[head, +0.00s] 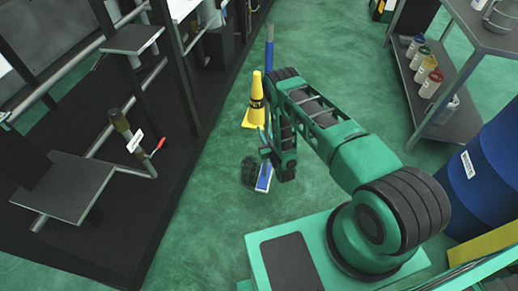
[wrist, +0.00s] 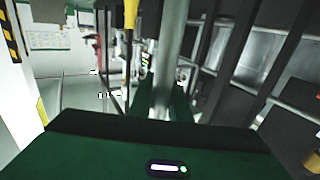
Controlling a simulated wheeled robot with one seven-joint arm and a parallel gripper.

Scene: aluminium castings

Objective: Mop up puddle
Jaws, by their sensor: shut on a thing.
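A mop with a blue handle (head: 269,52) stands nearly upright on the green floor. Its flat blue and pale head (head: 264,178) is at the bottom, touching or just above the floor. A dark, mottled puddle (head: 248,172) lies beside and partly under the mop head, mostly to its left. My gripper (head: 267,151) is low, just above the mop head, shut on the mop's handle. My arm hides part of the handle. In the wrist view, a blurred grey pole (wrist: 171,55) runs up from my gripper; the puddle cannot be made out there.
A yellow wet-floor cone (head: 255,104) stands just behind the puddle. A black rack with grey plates (head: 75,187) is on the left. A grey shelf table (head: 452,110) with several bottles and a blue drum (head: 485,180) are on the right. Green floor between is clear.

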